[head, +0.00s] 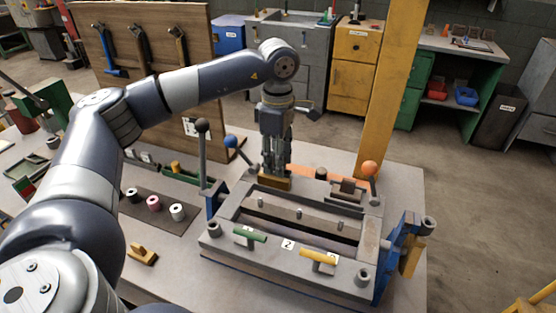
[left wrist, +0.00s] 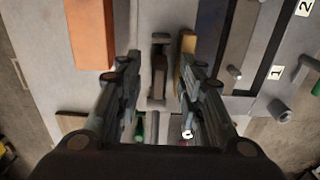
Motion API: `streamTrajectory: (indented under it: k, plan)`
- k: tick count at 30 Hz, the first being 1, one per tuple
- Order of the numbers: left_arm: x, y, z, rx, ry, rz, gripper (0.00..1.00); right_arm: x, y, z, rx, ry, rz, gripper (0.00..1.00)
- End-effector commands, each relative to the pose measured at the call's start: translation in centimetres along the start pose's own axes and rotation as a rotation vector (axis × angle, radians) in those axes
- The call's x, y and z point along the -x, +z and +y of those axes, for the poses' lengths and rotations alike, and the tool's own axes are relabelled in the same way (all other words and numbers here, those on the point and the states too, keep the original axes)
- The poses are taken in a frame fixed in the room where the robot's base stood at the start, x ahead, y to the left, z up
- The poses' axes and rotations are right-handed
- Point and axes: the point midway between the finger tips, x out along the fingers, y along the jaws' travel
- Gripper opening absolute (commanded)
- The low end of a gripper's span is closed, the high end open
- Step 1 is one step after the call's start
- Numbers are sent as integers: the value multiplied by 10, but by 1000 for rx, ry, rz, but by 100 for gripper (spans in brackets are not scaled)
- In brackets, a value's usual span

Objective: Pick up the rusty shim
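My left gripper (head: 275,172) points down at the back edge of the grey fixture in the head view. In the left wrist view its two fingers (left wrist: 158,78) are apart. Between them lies a narrow dark-brown piece (left wrist: 158,84), which looks like the rusty shim; I see no finger touching it. In the head view the gripper hides this piece. A brass-coloured block (head: 274,183) stands in front of the fingers and also shows beside the right finger in the left wrist view (left wrist: 187,45). My right gripper is in neither view.
The fixture (head: 225,247) has lever handles with blue and orange knobs. An orange bar (head: 308,172) lies behind it, left of the fingers in the left wrist view (left wrist: 91,33). Small spools (head: 153,203) sit on a dark mat at the left.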

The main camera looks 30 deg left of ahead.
Motion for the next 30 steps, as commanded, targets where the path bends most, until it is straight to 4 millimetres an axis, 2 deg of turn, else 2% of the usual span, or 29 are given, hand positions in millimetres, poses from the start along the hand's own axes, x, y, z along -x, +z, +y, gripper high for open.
streamTrajectory:
  k: [8,12,13,25,30]
  plan:
    - [-4,0,0,0,1,-1,35,0,2,0,0,1,-4,40]
    - [-4,0,0,0,1,-1,3,0,3,0,0,1,-7,40]
    - [-4,0,0,0,1,-1,0,0,3,0,0,0,-7,40]
    - [-3,0,0,0,2,-1,0,0,6,0,-1,0,-11,40]
    - [6,1,1,0,3,-2,0,-5,6,0,-1,0,-11,40]
